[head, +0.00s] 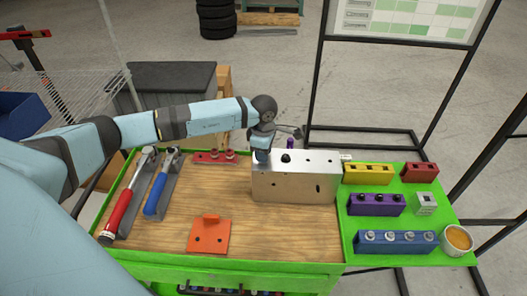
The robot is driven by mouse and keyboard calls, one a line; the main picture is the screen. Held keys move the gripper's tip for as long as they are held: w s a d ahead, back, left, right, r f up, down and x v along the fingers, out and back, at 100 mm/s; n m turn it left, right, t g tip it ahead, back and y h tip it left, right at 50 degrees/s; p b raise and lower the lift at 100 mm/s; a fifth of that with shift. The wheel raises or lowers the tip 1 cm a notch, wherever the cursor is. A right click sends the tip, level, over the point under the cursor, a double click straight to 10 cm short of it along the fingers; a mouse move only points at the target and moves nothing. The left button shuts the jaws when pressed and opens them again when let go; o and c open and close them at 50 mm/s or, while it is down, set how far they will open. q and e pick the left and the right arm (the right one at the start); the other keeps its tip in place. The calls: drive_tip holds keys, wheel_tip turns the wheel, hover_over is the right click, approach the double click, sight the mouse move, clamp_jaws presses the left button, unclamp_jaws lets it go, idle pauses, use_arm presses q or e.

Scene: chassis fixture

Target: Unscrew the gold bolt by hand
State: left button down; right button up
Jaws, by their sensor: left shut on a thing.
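A silver metal block (296,186) stands on the wooden top of the green cart. My left gripper (262,158) points down at the left end of the block's top face and is shut there. The gold bolt cannot be made out; the gripper hides the spot that it closes on. A black knob-like bolt (286,158) sits on the block's top, just right of the gripper. A purple piece (290,144) stands up at the block's back edge. My right gripper is not in view.
Left of the block are a red-handled tool (119,212), a blue-handled tool (157,192) and a red rack (214,157). An orange bracket (209,236) lies in front. Yellow (367,174), purple (376,204) and blue (393,242) holders and a cup (457,241) stand at right.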

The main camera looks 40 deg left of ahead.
use_arm(q)
drive_tip(key=n, duration=0.5)
drive_tip(key=shift+r+n+p, duration=0.1)
drive_tip(key=shift+n+p, duration=0.2)
drive_tip(key=n+p, duration=0.1)
drive_tip(key=n, duration=0.4)
drive_tip(key=shift+r, duration=0.15)
drive_tip(key=n+p, duration=0.2)
drive_tip(key=n, duration=0.4)
drive_tip(key=shift+r, duration=0.15)
drive_tip(key=n+p, duration=0.1)
drive_tip(key=n, duration=0.2)
drive_tip(key=shift+n, duration=0.5)
drive_tip(key=c, duration=0.8)
unclamp_jaws()
